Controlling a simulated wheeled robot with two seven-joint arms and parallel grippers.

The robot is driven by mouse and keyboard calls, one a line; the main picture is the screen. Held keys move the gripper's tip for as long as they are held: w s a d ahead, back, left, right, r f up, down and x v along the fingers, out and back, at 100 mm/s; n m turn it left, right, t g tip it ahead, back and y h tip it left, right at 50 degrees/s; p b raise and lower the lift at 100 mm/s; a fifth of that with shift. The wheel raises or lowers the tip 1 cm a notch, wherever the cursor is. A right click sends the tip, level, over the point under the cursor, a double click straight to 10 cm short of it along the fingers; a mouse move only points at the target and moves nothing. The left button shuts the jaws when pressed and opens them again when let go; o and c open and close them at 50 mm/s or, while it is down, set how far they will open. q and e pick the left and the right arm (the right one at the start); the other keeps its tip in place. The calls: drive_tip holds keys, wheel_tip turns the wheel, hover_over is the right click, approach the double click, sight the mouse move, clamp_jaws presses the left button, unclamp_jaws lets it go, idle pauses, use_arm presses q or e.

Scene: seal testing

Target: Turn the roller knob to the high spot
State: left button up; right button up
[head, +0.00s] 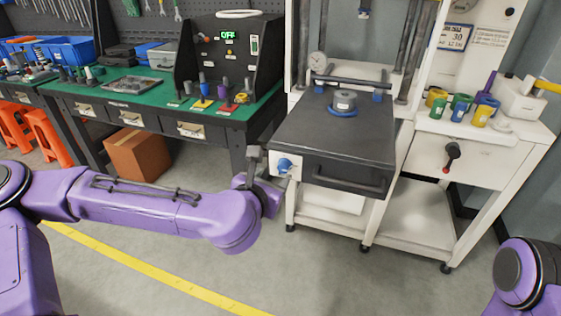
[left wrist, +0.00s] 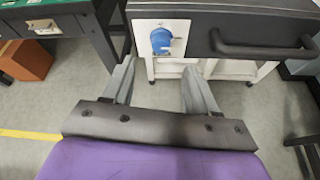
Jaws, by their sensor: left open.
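The blue roller knob (head: 284,164) sits on a white panel (head: 294,172) at the left of the dark test machine's front. In the left wrist view the knob (left wrist: 161,39) is just beyond my fingertips, roughly centred between them. Small marks on the panel (left wrist: 178,28) are too small to read, so I cannot tell which spot the knob points to. My left gripper (head: 266,165) is open and empty in front of the knob, its fingers (left wrist: 157,70) spread and apart from it. My right gripper is out of view.
A dark drawer front with a bar handle (head: 345,184) is right of the knob. A green workbench (head: 140,98) with tools stands at the left, a cardboard box (head: 138,154) beneath it. A white cabinet (head: 455,160) with colored cups is at the right. The floor in front is clear.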

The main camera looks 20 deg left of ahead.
sight(282, 169)
use_arm(q)
drive_tip(key=x, duration=0.8)
drive_tip(key=shift+w+d+f+p, duration=0.1)
drive_tip(key=shift+w+f+p, duration=0.15)
drive_tip(key=shift+p, duration=0.1)
drive_tip(key=shift+r, duration=0.1)
drive_tip(key=c, duration=1.1)
